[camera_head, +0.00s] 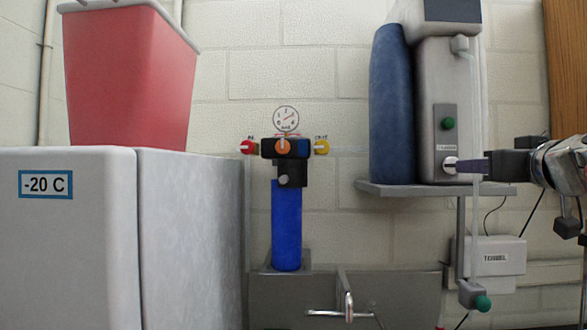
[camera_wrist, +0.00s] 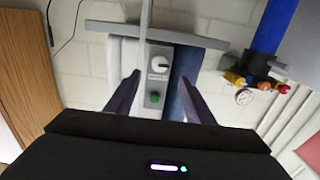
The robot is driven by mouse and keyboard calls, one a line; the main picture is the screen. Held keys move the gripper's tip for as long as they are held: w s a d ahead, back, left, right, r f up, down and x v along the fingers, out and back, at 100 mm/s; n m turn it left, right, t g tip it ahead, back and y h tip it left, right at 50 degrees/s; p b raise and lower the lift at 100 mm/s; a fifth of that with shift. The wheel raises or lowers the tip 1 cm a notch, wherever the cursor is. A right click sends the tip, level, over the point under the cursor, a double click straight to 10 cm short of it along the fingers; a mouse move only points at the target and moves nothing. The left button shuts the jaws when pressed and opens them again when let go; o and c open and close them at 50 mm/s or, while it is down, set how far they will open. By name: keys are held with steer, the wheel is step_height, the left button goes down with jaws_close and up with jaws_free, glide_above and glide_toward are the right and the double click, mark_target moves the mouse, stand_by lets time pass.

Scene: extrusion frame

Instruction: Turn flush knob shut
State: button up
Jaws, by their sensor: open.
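The flush knob is a round white dial (camera_head: 449,163) low on the front of a grey upright unit (camera_head: 436,80), with a small label above it. In the wrist view the knob (camera_wrist: 159,63) shows upside down, between and ahead of my fingertips, with a dark mark on its face. My gripper (camera_head: 462,165) comes in from the right, level with the knob, its purple finger tip at or very near it.
A green button (camera_head: 448,124) sits above the knob. The unit and a blue cylinder (camera_head: 391,105) stand on a grey shelf (camera_head: 400,189). A clear tube runs down beside my gripper to a green-ended valve (camera_head: 474,297). A blue regulator column (camera_head: 286,225) stands left.

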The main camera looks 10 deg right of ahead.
mark_target(453, 167)
steer(key=x, duration=1)
steer(key=shift+c, duration=0.3)
steer(key=c, duration=1)
steer(key=shift+o, duration=0.2)
